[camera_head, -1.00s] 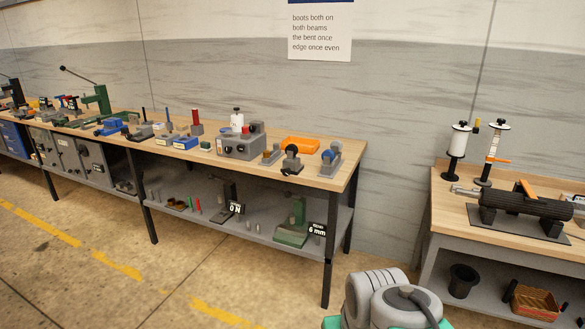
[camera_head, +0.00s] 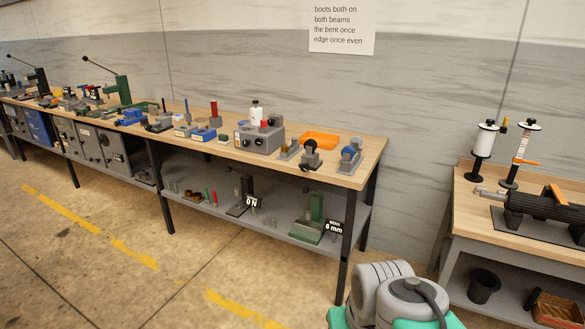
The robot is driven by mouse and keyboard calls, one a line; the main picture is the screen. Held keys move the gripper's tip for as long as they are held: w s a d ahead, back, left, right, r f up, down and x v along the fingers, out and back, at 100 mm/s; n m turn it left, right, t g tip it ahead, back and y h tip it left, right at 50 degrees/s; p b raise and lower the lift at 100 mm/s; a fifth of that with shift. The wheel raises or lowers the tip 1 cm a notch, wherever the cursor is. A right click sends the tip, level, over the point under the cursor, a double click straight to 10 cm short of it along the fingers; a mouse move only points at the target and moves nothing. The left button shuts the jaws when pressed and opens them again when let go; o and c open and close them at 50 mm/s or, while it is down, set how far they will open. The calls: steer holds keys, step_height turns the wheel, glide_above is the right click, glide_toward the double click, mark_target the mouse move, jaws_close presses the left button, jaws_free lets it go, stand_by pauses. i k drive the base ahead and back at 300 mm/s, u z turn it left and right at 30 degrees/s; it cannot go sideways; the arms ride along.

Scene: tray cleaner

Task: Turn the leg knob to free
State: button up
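My gripper is not in view. I cannot tell which part is the leg knob, because the fixtures are small and far off. On the long wooden bench (camera_head: 372,150) stand several small devices with knobs. A grey box (camera_head: 258,138) carries a red part and a dark round knob, with a white cylinder (camera_head: 256,113) at it. To its right are a small grey fixture (camera_head: 289,149), a fixture with a dark round knob (camera_head: 311,156) and a grey-and-blue fixture (camera_head: 350,158). Their settings cannot be read.
An orange tray (camera_head: 320,139) lies at the bench's back. A green lever press (camera_head: 121,90) stands farther left. The lower shelf (camera_head: 283,226) holds labelled stands. A second bench (camera_head: 462,190) at right bears a black cylinder (camera_head: 545,209). The floor (camera_head: 90,270) in front is open.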

mark_target(305, 167)
steer(key=u, duration=0.55)
steer(key=i, duration=1.3)
steer(key=u, duration=0.5)
steer(key=i, duration=0.4)
steer(key=u, duration=0.1)
